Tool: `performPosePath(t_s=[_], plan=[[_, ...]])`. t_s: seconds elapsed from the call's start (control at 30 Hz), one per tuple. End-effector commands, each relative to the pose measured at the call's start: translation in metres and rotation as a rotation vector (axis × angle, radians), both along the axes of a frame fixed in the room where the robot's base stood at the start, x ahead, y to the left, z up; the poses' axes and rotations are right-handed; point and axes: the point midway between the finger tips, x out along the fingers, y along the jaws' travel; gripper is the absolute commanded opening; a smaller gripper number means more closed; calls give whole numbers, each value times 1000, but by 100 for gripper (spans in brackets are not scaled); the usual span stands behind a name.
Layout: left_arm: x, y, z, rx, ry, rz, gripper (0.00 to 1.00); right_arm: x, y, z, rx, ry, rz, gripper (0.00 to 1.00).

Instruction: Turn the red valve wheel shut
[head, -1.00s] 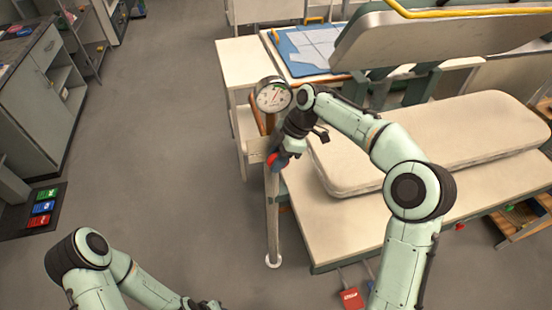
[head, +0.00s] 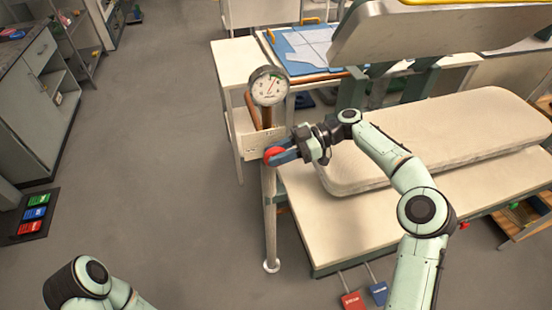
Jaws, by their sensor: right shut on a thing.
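The red valve wheel (head: 274,154) sits on the upright pipe (head: 271,225), below a round dial gauge (head: 269,87). My right gripper (head: 281,156) reaches in from the right and is shut on the wheel's right side. The fingers hide part of the wheel, so how far it is turned cannot be told. My left arm shows only at the bottom left, and its gripper is out of the picture.
A press table (head: 350,225) with a padded board (head: 430,140) stands right of the pipe. Red (head: 352,300) and blue (head: 378,293) pedals lie below it. A mat with coloured pedals (head: 20,225) lies at the left. The grey floor between is free.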

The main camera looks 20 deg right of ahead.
Motion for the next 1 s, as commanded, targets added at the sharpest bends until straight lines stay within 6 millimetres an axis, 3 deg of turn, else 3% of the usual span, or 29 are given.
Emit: performPosePath(t_s=[0.03,0.5,1.0], plan=[[-8,0,-12,0,9,0,43,0,-2,-6,49,2,-5,0],[-35,0,-71,0,39,1,43,0,-5,-7,412,12,-2,0],[-40,0,-91,-1,47,0,43,0,-6,-3,535,17,0,0]])
